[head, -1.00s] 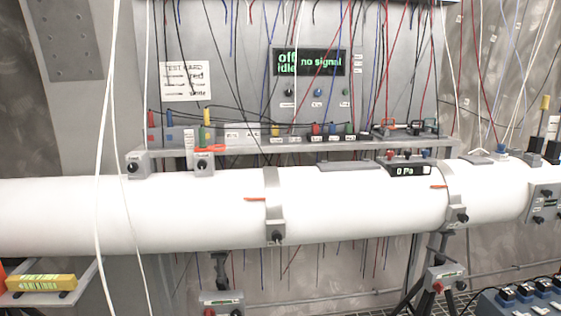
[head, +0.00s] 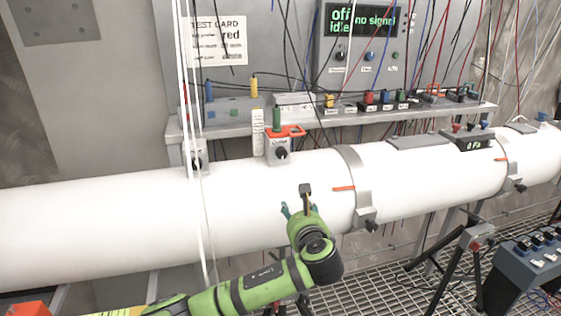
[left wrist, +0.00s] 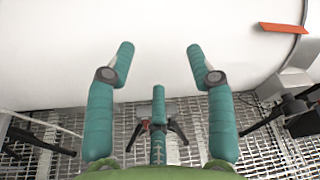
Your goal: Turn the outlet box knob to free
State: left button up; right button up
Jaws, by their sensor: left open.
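The outlet box (head: 273,150) is a small grey box on top of the white pipe, left of the middle in the head view. Its black knob (head: 281,154) is on the front face. Which way the knob points is too small to tell. My left gripper (head: 299,209) is in front of the pipe, below and slightly right of the box, and apart from the knob. In the left wrist view its teal fingers (left wrist: 160,50) are spread and empty, facing the white pipe; the knob is not in that view. My right gripper is not in view.
A second grey knob box (head: 195,158) sits to the left, partly behind hanging white cables (head: 203,225). A metal clamp (head: 358,185) rings the white pipe (head: 100,215) to the right. A shelf (head: 350,117) with coloured plugs runs behind. Grating (head: 400,285) lies below.

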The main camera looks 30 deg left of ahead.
aim_at(282, 154)
pick_arm(q)
jog(key=w+a+r+m+y, duration=0.2)
jog(key=a+r+y, duration=0.1)
jog(key=r, duration=0.7)
jog(key=shift+t+y, duration=0.3)
jog(key=x, duration=0.2)
jog(key=p+x, duration=0.1)
jog(key=x, duration=0.1)
jog(key=p+x, duration=0.1)
jog(key=x, duration=0.2)
jog(key=shift+r, duration=0.3)
jog(key=shift+w+a, duration=0.1)
jog(key=shift+a, duration=0.15)
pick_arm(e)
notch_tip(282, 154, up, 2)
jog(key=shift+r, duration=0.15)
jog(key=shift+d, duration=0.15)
pick_arm(q)
grip_shut()
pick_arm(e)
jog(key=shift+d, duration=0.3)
